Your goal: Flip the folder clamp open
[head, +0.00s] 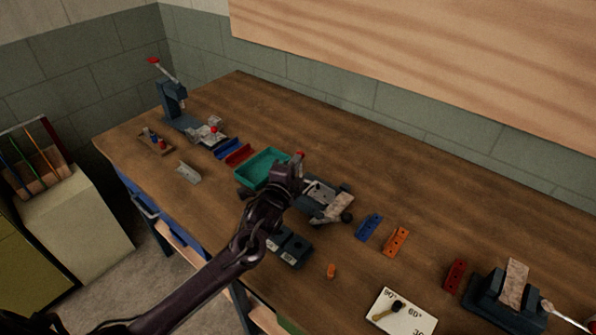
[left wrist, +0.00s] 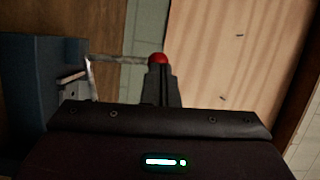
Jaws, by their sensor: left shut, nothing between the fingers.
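The folder (head: 318,190) is a dark grey-blue bench tool near the middle of the table, partly hidden behind my left gripper. Its clamp lever (left wrist: 118,59) is a thin metal bar with a red ball knob (left wrist: 158,58) at its end. The knob (head: 300,155) also shows in the head view, just at the gripper's tip. My left gripper (head: 295,166) is shut and empty. In the left wrist view its closed fingers (left wrist: 162,80) point at the knob and overlap its lower edge; I cannot tell whether they touch. My right gripper is not in view.
A teal tray (head: 262,167) stands left of the folder. Blue (head: 369,227) and orange (head: 396,241) blocks lie to its right, dark blocks (head: 290,248) in front. A lever press (head: 172,98) stands far left, a vise (head: 505,295) at lower right. The table's back is clear.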

